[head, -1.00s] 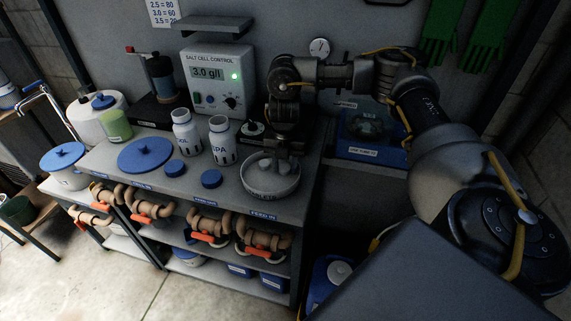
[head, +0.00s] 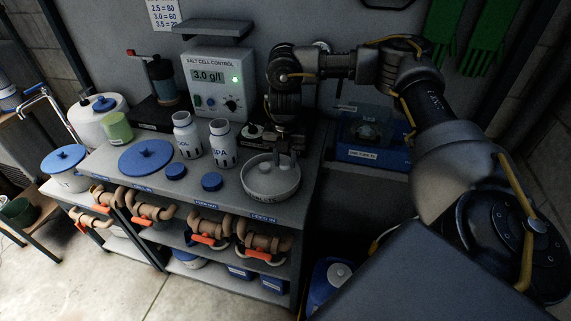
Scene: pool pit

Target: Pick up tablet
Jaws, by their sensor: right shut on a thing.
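My right gripper (head: 286,149) hangs down over the back part of the round grey dish (head: 271,188) at the right end of the bench. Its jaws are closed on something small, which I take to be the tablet. The jaws and the arm hide it, and I cannot make out its shape or colour. The fingertips are at or just above the dish rim. The inside of the dish shows only partly. My left gripper is not in view.
Two white bottles (head: 187,136), two blue caps (head: 212,181) and a blue lid (head: 146,157) stand left of the dish. The salt cell control box (head: 217,80) is behind them. A blue-based device (head: 372,152) sits to the right. The bench's front edge (head: 223,207) is close.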

